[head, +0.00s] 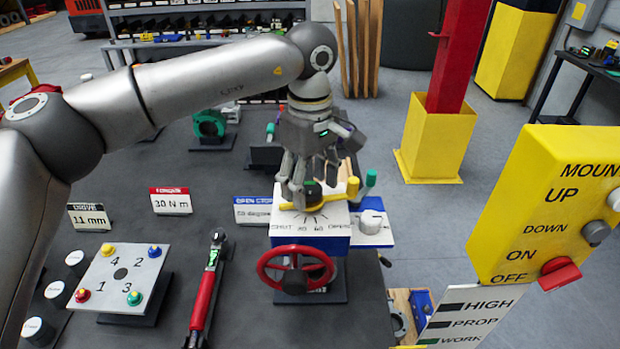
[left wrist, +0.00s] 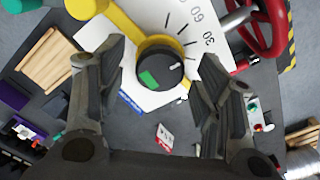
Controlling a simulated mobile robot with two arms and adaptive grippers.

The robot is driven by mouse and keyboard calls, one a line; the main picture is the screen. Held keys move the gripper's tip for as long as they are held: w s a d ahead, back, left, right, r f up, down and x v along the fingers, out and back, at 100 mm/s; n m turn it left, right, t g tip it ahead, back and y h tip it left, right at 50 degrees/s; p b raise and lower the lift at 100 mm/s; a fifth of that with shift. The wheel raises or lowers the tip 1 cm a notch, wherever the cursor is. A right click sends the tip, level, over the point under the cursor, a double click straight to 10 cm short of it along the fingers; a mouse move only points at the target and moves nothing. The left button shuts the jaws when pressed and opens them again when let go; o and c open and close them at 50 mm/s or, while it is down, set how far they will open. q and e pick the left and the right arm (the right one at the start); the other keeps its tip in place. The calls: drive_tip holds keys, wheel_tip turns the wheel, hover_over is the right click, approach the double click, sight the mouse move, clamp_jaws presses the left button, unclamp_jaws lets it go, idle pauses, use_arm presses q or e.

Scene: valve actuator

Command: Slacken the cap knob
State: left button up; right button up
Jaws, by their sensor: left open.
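The black cap knob (head: 313,189) with a green mark sits on the hub of the yellow pointer lever (head: 330,199), on top of the valve actuator (head: 290,240). In the left wrist view the cap knob (left wrist: 159,72) shows between my fingers, with clear gaps on both sides. My left gripper (head: 305,183) comes down from above, open, with its fingers around or just above the knob. It also shows in the left wrist view (left wrist: 172,68). I cannot tell whether a finger touches the lever. My right gripper is not in view.
A red handwheel (head: 296,268) stands at the actuator's front. A torque wrench (head: 205,290) and a numbered plate (head: 122,277) lie to the left. A white dial (head: 371,221) and green-topped lever (head: 371,179) are at the right. A yellow control panel (head: 550,210) stands farther right.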

use_arm(q)
drive_tip(key=c, duration=1)
